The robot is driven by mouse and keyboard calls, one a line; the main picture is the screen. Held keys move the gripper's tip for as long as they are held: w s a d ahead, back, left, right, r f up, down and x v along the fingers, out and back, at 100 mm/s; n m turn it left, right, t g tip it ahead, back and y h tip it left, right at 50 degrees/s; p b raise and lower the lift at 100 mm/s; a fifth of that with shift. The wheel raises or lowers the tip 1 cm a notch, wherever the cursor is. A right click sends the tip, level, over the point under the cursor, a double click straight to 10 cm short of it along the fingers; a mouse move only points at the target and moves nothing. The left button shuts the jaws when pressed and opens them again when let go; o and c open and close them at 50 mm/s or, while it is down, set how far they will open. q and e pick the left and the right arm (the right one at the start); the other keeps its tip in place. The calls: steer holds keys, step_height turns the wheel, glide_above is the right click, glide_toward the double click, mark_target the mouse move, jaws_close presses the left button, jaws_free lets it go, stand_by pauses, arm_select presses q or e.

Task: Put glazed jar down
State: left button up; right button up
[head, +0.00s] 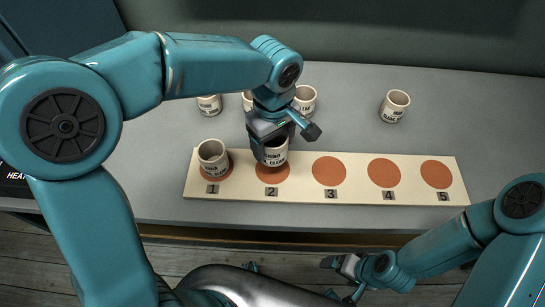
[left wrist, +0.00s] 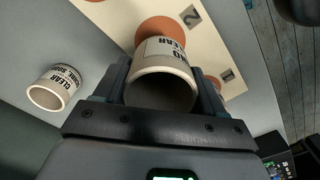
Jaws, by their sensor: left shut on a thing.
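My left gripper (head: 285,130) is shut on a pale cream jar (head: 275,153) with a dark printed label. The jar is upright over the terracotta disc marked 2 (head: 272,175) on the cream board. I cannot tell whether its base touches the disc. In the left wrist view, the held jar (left wrist: 162,75) shows its open mouth between the two fingers (left wrist: 160,90), with the disc (left wrist: 160,29) just beyond it. My right gripper (head: 345,275) is low in the head view, off the front of the table, with its jaws unclear.
A similar jar (head: 213,157) stands on disc 1, close left of the held one. Behind the board are more jars, including one at the back left (head: 209,105) and one at the right (head: 395,106). Discs 3 (head: 329,171), 4 (head: 384,173) and 5 (head: 436,174) are bare.

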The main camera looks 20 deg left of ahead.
mark_target(273, 157)
arm_select(q)
step_height(273, 157, down, 6)
stand_by(0.4)
steer(key=shift+f+b, duration=0.2)
steer(key=shift+b, duration=0.2)
steer(key=o, duration=1.1)
steer(key=shift+o, duration=0.2)
steer(key=shift+r, duration=0.1)
steer(key=shift+r, duration=0.15)
